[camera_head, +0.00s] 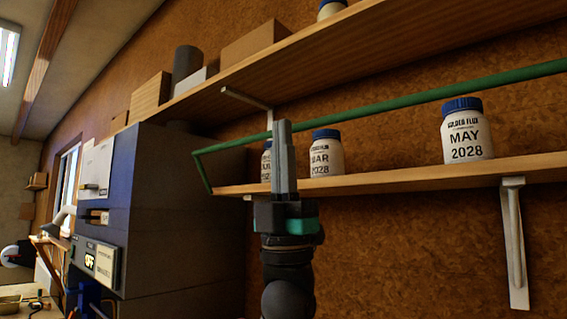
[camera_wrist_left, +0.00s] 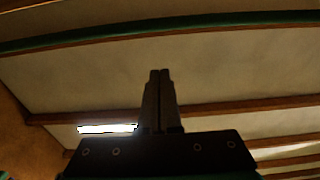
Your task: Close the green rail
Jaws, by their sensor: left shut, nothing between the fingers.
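The green rail (camera_head: 410,99) runs across the front of the lower shelf in the head view, above the shelf board and in front of the jars. Its left end bends down to the shelf's left end. The rail also crosses the top of the left wrist view (camera_wrist_left: 200,32). My left gripper (camera_head: 283,125) points upward in front of the shelf, near the rail's left part, with its fingers together and empty. The fingers overlap the rail in the picture; I cannot tell whether they touch it. My right gripper is in neither view.
White jars with blue lids stand on the lower shelf (camera_head: 400,180), one marked MAY 2028 (camera_head: 466,135) and one marked MAR 2028 (camera_head: 326,158); another is partly hidden behind my gripper. An upper shelf (camera_head: 400,55) holds boxes. A dark cabinet (camera_head: 185,210) stands at left.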

